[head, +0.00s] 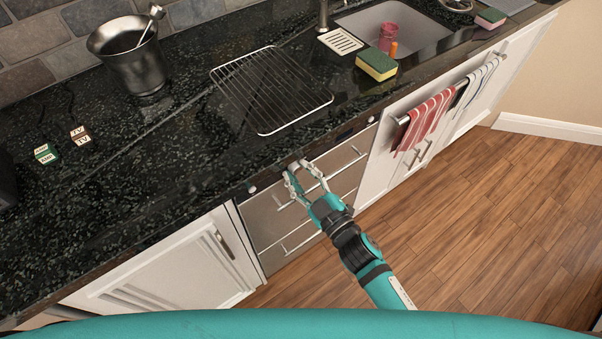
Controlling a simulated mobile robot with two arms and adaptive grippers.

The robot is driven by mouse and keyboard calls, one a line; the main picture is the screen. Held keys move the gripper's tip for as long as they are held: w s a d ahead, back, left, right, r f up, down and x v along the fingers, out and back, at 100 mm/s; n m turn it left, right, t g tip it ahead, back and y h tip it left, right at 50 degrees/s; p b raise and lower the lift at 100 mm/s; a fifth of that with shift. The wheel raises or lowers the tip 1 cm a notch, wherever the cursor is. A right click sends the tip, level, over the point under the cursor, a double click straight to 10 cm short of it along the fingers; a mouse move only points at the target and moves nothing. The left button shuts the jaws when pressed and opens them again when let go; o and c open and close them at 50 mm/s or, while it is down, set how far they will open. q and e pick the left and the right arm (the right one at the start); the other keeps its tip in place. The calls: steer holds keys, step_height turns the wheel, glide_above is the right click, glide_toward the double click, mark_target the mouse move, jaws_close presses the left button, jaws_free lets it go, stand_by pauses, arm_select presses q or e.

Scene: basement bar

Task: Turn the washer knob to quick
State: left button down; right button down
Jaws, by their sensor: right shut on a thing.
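The washer (272,222) is a steel-fronted unit with horizontal bar handles, set under the dark counter between white cabinets. My right gripper (297,170) reaches up from the lower right to the middle of this edge. Its fingers are closed around a small knob there, which they mostly hide. The knob's markings and setting are too small to read. My left gripper is out of view.
The counter above holds a wire rack (270,90), a metal ice bucket (131,55), small lettered blocks (80,135) and a sponge (376,65) by the sink (405,30). A striped towel (428,120) hangs at the right. The wooden floor (490,220) is clear.

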steer(key=shift+n, duration=0.3)
steer(key=c, duration=1)
jaws_free()
steer(key=v, duration=1.2)
steer(key=shift+f, duration=0.15)
